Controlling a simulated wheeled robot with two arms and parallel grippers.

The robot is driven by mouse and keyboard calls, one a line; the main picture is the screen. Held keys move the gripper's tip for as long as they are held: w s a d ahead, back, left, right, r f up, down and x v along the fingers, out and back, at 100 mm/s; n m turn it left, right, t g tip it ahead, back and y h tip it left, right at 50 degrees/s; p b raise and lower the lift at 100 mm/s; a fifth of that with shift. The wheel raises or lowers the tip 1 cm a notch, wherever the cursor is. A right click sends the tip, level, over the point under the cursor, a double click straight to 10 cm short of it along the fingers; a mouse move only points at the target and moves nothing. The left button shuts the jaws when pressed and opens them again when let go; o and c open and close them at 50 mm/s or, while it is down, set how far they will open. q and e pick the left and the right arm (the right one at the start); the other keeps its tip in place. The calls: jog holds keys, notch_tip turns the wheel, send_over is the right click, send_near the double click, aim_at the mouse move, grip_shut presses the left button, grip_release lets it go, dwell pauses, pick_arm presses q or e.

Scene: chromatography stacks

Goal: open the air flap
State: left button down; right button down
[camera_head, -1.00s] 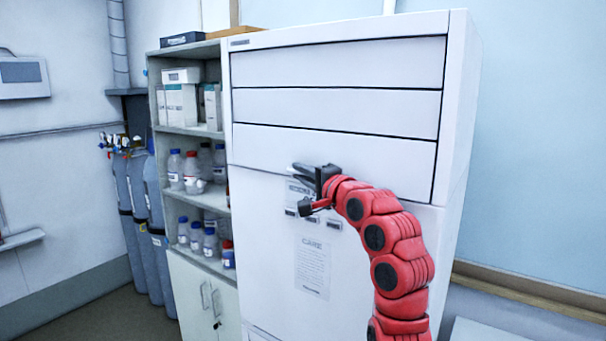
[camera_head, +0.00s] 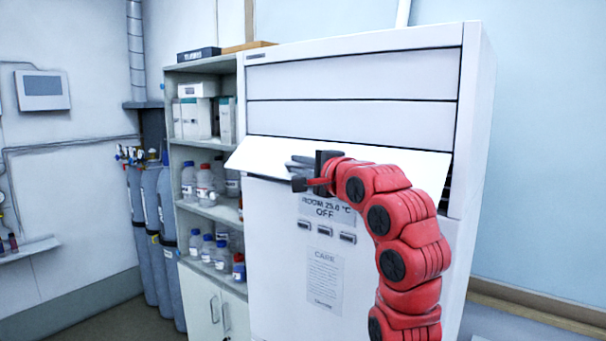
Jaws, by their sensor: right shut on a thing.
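The air flap (camera_head: 400,168) is the lowest of the white panels on the front of a tall white cabinet unit (camera_head: 473,140). It is tilted outward, its lower edge standing away from the front, with a dark gap at its right end. My right gripper (camera_head: 302,174) is shut on the flap's lower edge near the middle; its fingers partly hide that edge. My left gripper is not in view.
A shelf unit (camera_head: 207,66) with bottles and boxes stands left of the cabinet. Gas cylinders (camera_head: 146,235) stand further left. The upper two panels (camera_head: 350,75) lie flat. A notice (camera_head: 325,280) is on the cabinet front. The wall at the right is clear.

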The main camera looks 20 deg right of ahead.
jog(key=shift+s+r, duration=0.1)
jog(key=shift+r, duration=0.3)
jog(key=c, duration=0.9)
grip_release()
jog(key=shift+d, duration=0.1)
